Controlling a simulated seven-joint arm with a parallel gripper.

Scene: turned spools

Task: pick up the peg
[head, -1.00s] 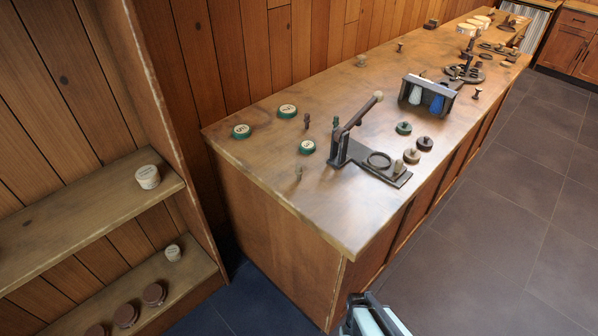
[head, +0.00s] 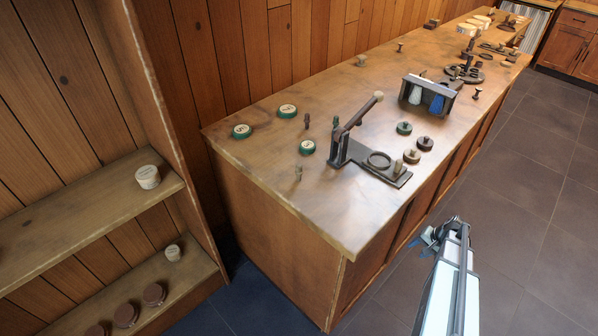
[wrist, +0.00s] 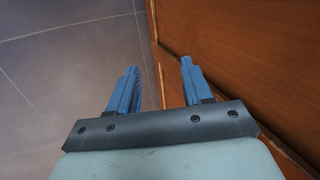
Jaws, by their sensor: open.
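Several small upright turned pieces that could be the peg stand on the wooden counter (head: 245,165). A tan one (head: 298,172) is near the front left edge. A dark brown one (head: 307,121) and a green one (head: 335,122) stand behind it. I cannot tell which is the peg. My gripper (head: 424,246) is over the floor, to the right of the counter's front side and apart from these pieces. In the wrist view my gripper (wrist: 158,70) is open, its two blue fingers apart with nothing between them.
A dark lever press (head: 350,150) stands among round green-rimmed discs (head: 288,111) and knobbed pieces. A dark rack (head: 430,95) holds white and blue items. Shelves (head: 90,225) with small containers stand at the left. The wrist view shows the counter's wooden side (wrist: 240,50) close by.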

